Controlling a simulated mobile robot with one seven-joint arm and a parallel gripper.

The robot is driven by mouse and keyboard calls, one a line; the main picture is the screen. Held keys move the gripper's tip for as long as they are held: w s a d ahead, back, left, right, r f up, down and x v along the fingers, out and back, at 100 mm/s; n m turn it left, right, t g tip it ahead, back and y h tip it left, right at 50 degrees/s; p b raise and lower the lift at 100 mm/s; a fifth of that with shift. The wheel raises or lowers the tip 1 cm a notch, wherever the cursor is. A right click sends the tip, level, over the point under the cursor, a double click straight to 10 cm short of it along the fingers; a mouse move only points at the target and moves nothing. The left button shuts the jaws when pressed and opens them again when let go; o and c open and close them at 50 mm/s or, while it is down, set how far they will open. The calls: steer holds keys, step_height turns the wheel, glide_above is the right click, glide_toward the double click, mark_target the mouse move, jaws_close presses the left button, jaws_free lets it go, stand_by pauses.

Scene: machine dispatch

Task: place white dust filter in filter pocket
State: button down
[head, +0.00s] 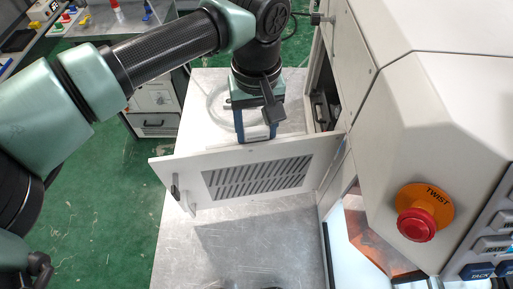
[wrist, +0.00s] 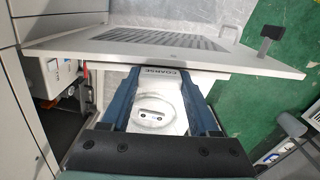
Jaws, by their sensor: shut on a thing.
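My gripper (head: 257,138) points down behind the open vented door. In the wrist view, its two blue fingers (wrist: 160,73) are shut on a pale part with a "COARSE" label (wrist: 160,70), which I take to be the white dust filter. The filter's edge lies between the fingertips, close to the door's back face; I cannot tell whether it touches. In the head view the door hides its lower part. I cannot make out the filter pocket clearly in either view.
The vented door (head: 235,165) stands open across the metal table (head: 185,240), with a handle (head: 175,187) at its free end. The machine opening (head: 322,100) is right of my gripper. A clear ring (head: 216,105) lies on the table. A red stop button (head: 417,224) is at right.

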mark_target(256, 143)
steer(key=shift+f+b, duration=1.15)
steer(key=shift+f, duration=1.1)
steer(key=shift+f, duration=0.15)
steer(key=shift+c, duration=0.7)
jaws_free()
step_height(256, 143, up, 12)
steer(key=b, duration=0.2)
steer(key=shift+r+b, duration=0.2)
steer(key=shift+b, duration=0.1)
steer(key=shift+f, duration=0.1)
